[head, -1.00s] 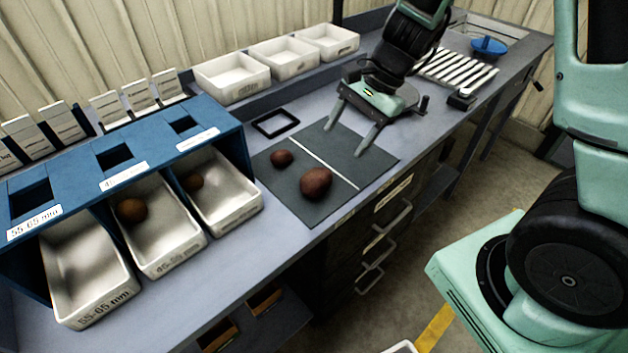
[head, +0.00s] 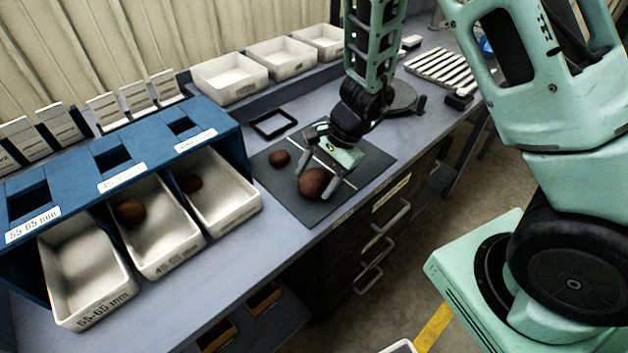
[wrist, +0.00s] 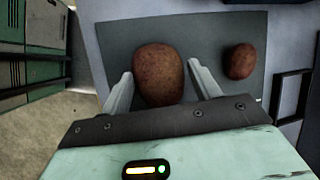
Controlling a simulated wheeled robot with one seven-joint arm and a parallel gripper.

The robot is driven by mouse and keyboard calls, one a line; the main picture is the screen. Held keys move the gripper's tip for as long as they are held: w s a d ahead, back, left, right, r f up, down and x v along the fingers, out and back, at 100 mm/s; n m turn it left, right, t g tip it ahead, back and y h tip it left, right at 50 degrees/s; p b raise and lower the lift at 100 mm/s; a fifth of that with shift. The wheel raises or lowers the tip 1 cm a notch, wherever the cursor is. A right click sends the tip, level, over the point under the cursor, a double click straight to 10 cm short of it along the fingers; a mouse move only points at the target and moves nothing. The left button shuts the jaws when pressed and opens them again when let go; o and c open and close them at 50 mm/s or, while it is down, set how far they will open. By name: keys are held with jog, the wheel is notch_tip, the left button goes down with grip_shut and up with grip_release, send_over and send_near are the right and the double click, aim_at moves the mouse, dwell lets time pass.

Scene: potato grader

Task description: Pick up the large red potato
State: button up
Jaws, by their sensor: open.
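The large red potato (head: 314,183) lies on the dark mat (head: 295,209) in the head view. In the wrist view the large potato (wrist: 158,75) sits between the two fingers, with a visible gap on either side. My gripper (head: 313,180) is open and points down at it; whether the fingers touch it cannot be told. A smaller red potato (head: 279,158) lies on the same mat, and it shows to the right of the fingers in the wrist view (wrist: 240,61).
A blue grader (head: 120,165) with white bins stands at the left; two bins each hold a potato. Three empty white trays (head: 232,82) line the back. A small black frame (head: 273,123) lies behind the mat. The bench front edge is near the mat.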

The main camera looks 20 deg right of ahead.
jog(key=c, duration=0.8)
jog(key=shift+c, duration=0.2)
